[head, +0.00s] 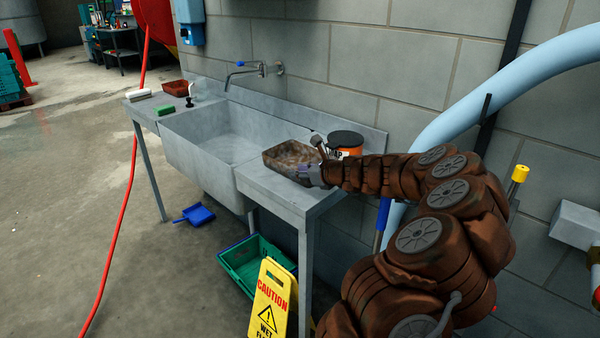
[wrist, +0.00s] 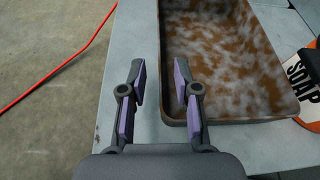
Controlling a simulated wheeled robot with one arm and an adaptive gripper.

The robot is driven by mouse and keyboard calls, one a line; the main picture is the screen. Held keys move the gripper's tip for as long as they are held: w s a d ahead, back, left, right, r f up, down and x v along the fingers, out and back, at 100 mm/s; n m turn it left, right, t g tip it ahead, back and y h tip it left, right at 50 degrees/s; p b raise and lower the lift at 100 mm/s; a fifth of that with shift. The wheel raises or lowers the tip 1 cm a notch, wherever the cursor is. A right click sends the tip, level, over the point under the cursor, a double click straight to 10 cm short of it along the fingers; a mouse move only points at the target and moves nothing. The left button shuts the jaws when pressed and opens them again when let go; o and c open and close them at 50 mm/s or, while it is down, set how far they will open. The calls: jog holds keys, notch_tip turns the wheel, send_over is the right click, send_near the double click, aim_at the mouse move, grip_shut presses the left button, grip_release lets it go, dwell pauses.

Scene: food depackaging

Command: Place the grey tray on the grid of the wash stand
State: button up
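A tray (head: 272,164), grey with brown dirt, lies on the right-hand top of the wash stand (head: 255,190). In the wrist view the tray (wrist: 225,55) is empty, with brown and pale patches inside. My gripper (head: 309,174) is at the tray's near right part in the head view. In the wrist view my gripper (wrist: 159,78) is open, with one finger on each side of the tray's left wall. I cannot tell whether the fingers touch it. I cannot make out a grid on the wash stand.
An orange soap tub (head: 346,142) with a black lid stands close behind the tray. The basin (head: 220,135) is empty under a tap (head: 245,70). A small red-brown tray (head: 175,88), green sponge (head: 165,110) and brush (head: 139,95) occupy the left top. A yellow caution sign (head: 270,300) stands in front.

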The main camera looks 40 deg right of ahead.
jog(key=a+b+v, duration=0.1)
jog(key=v, duration=1)
jog(key=shift+s+d+r, duration=0.15)
jog(key=shift+s+d, duration=0.25)
jog(key=shift+d, duration=0.1)
